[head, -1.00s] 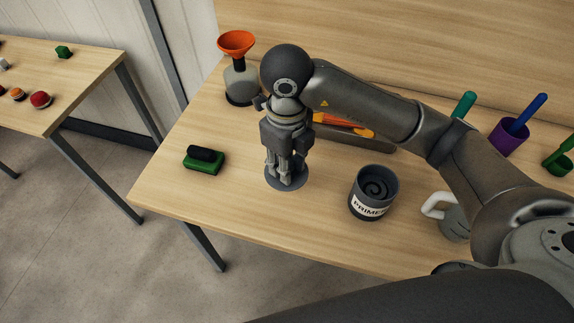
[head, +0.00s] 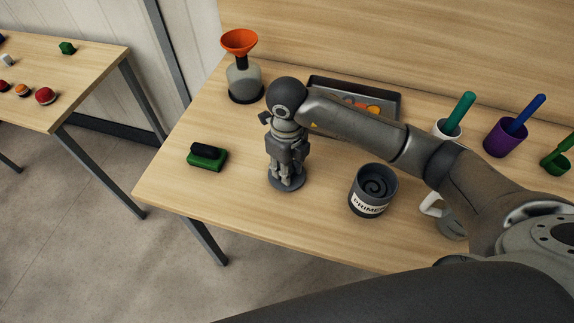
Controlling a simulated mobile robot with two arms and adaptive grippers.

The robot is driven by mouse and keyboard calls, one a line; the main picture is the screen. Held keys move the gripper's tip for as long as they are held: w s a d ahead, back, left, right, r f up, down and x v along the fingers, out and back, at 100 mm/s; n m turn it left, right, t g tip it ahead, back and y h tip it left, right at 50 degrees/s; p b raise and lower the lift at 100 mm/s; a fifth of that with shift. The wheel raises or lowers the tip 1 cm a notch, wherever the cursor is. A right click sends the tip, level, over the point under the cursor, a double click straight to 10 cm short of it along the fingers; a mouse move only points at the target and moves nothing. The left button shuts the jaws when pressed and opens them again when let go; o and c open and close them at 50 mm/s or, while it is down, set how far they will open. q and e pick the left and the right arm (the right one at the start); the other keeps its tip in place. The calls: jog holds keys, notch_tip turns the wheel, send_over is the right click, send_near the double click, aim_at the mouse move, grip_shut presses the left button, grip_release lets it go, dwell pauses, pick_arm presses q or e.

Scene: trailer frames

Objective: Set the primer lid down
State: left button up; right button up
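The primer lid (head: 286,186) is a flat grey disc directly under my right gripper (head: 285,178), left of the primer can. My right gripper points straight down with its fingers close together over the middle of the lid, and looks shut on it. The lid lies level at or just above the table top; I cannot tell if it touches. The fingers hide the grip point. The primer can (head: 370,190) is dark grey with a white label, stands upright and is open, with a dark spiral inside. My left gripper is not in view.
A green and black block (head: 207,157) lies left of the lid. A bottle with an orange funnel (head: 240,42) stands behind. A dark tray (head: 352,84) and cups, including a purple cup (head: 503,142), stand further back.

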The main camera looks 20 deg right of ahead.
jog(key=o, duration=0.9)
jog(key=shift+f, duration=0.1)
jog(key=shift+r, duration=0.3)
notch_tip(320, 180, up, 12)
jog(key=b, duration=0.1)
jog(key=shift+f, duration=0.15)
